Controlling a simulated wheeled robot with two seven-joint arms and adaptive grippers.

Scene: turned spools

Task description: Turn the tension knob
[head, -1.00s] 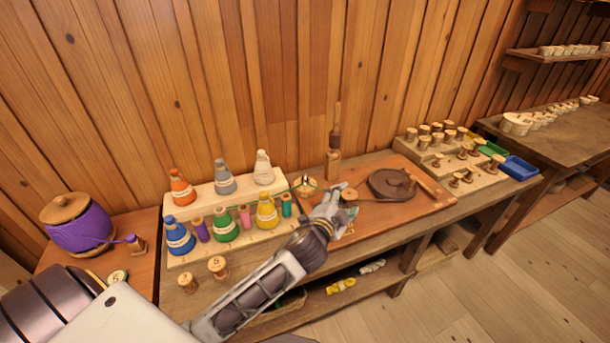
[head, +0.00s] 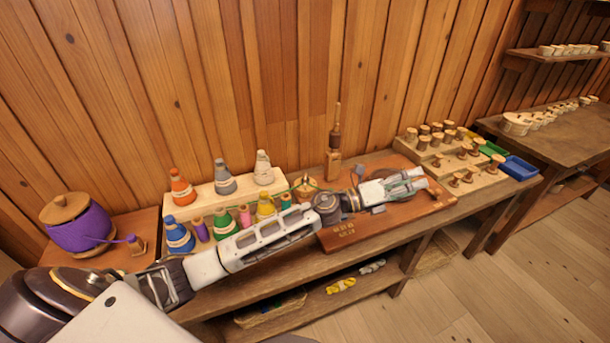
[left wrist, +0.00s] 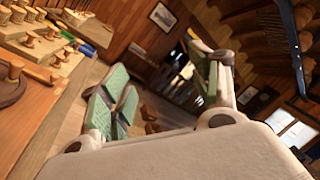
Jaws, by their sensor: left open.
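The winder board (head: 342,232), a reddish-brown plank, lies on the bench in the head view. A small round wooden piece (head: 306,187) with green thread at it sits by its left end. I cannot tell whether this is the tension knob; nothing else in view is clearly it. My left gripper (head: 420,180) is over the board's right part, pointing right, its fingers apart and empty. It hides most of the dark round wheel and crank. The left wrist view shows its green finger pads apart (left wrist: 165,88) with nothing between. My right gripper is out of view.
Colored thread cones (head: 222,178) stand on a stepped rack at left, by a purple pot (head: 80,222). An upright wooden post (head: 334,145) stands behind the board. Spools (head: 437,137) and a blue tray (head: 519,168) are at right. The wall is close behind.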

